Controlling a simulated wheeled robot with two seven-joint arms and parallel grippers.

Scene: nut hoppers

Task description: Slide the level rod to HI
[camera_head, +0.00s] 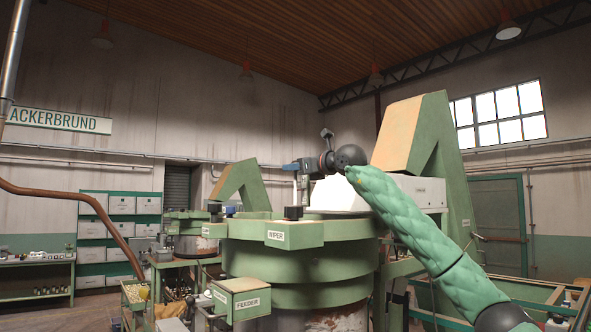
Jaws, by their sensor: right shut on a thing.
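My right gripper (291,167) is at the end of the green padded arm that rises from the lower right. The rod is small here and partly hidden by the gripper. I cannot read any HI mark. My left gripper is not in view.
A box labelled "FEEDER" (243,303) juts out low in front. Green A-shaped frames (455,160) stand behind, with a white housing (425,190) beside my right wrist. Another hopper (190,240) is further back left. Shelves of white bins (120,205) line the wall.

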